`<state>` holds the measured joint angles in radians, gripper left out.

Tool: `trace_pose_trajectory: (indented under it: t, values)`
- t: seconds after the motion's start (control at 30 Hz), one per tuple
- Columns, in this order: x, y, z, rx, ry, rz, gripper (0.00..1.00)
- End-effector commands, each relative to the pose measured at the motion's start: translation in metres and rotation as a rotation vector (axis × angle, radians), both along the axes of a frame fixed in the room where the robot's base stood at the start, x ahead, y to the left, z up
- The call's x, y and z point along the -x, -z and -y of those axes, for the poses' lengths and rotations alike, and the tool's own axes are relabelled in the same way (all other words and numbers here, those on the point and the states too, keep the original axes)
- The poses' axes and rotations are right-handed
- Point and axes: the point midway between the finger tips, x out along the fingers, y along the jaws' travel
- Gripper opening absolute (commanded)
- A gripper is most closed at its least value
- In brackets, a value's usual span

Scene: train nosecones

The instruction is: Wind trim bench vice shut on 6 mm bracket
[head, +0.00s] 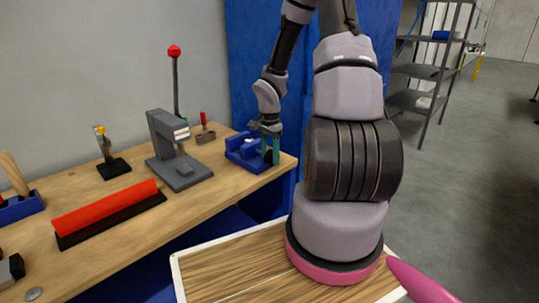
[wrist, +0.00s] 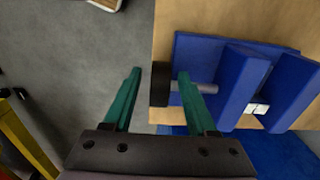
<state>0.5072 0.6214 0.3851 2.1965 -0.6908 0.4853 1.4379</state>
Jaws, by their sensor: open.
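The blue bench vice (head: 243,155) sits at the right end of the wooden bench. My gripper (head: 270,150) points down at the screw end. In the wrist view my gripper (wrist: 158,74) is open, its green fingers either side of the knob; contact is not clear.
A grey press (head: 178,155) with a red-knobbed lever stands left of the vice, near a small red-handled tool (head: 204,130). A red bar on a black base (head: 108,212) lies further left.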

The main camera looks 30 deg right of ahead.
Motion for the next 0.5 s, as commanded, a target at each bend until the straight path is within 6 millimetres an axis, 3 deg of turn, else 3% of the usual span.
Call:
trace_pose_trajectory:
  t: [0.03,0.07,0.2,0.5]
  values:
    - [0.0000,-0.0001,0.0000,0.000,0.000,0.000,0.57]
    - [0.0000,-0.0002,0.0000,0.000,0.000,0.000,0.50]
    - [-0.0001,-0.0003,-0.0001,0.000,0.000,0.000,0.00]
    - [-0.0003,-0.0005,0.0003,-0.017,0.002,-0.005,0.00]
